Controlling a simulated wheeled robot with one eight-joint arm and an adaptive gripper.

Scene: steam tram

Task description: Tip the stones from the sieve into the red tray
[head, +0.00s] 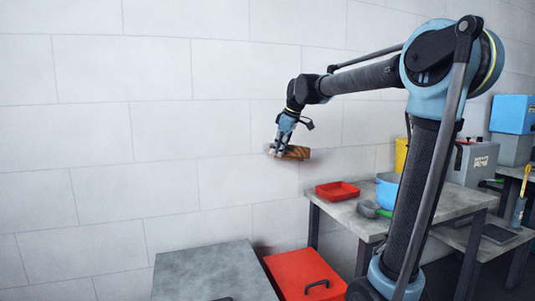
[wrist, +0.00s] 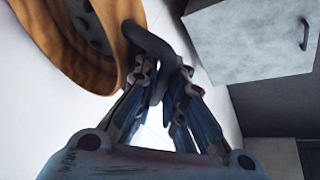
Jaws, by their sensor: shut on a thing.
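My gripper (head: 282,148) is shut on the dark handle of the wooden sieve (head: 296,153) and holds it in the air in front of the white wall. In the wrist view the gripper (wrist: 163,78) closes around the handle, and the sieve's wood-grained round rim (wrist: 65,50) fills the upper left. Dark grey shapes that look like stones (wrist: 88,22) show inside the rim, partly cut off by the picture edge. The red tray (head: 337,192) lies on the grey table to the right of the sieve and lower. It looks empty.
A blue pot (head: 388,188) and a small grey pan (head: 370,209) stand right of the tray on the table (head: 352,213). A yellow container (head: 401,154) is behind. A grey cabinet (head: 210,272) and a red box with a black handle (head: 303,274) stand low in front.

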